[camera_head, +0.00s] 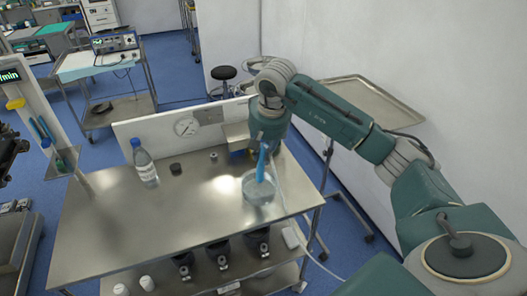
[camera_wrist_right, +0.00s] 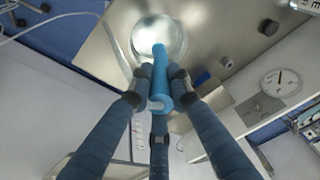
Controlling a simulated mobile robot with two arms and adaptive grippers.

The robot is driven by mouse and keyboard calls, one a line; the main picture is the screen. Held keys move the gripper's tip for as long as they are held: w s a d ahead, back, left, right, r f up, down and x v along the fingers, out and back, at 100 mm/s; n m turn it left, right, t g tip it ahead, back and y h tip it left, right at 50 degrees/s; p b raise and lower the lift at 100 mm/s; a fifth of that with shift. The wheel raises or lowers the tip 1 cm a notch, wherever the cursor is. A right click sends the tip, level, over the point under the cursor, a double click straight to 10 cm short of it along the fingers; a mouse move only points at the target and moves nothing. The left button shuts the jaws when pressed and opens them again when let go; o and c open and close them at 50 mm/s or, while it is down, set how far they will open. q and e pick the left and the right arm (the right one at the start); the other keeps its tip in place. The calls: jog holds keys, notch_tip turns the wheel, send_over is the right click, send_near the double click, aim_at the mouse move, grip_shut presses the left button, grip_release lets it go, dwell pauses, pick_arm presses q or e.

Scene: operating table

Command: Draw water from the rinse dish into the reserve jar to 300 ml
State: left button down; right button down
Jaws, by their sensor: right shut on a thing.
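My right gripper (camera_head: 264,142) points down above the right end of the steel table. It is shut on a blue suction wand (camera_head: 262,163); the wand and the gripper's dark blue fingers (camera_wrist_right: 160,84) also show in the right wrist view. The clear round rinse dish (camera_head: 259,191) stands under the wand, whose lower end reaches down into the dish's outline. I cannot tell how deep the tip is. Three dark-topped jars (camera_head: 222,252) stand on the lower shelf; which is the reserve jar and their levels cannot be read. My left gripper is out of view.
A capped bottle (camera_head: 145,164) and a small dark cap (camera_head: 176,169) stand left of the dish. A back panel carries a gauge (camera_head: 187,125). The table's front middle is clear.

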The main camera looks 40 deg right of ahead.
aim_at(263, 169)
dwell(0.3)
jog(key=shift+f, duration=0.15)
jog(key=shift+f+b, duration=2.35)
jog(key=shift+f, duration=0.65)
dwell(4.6)
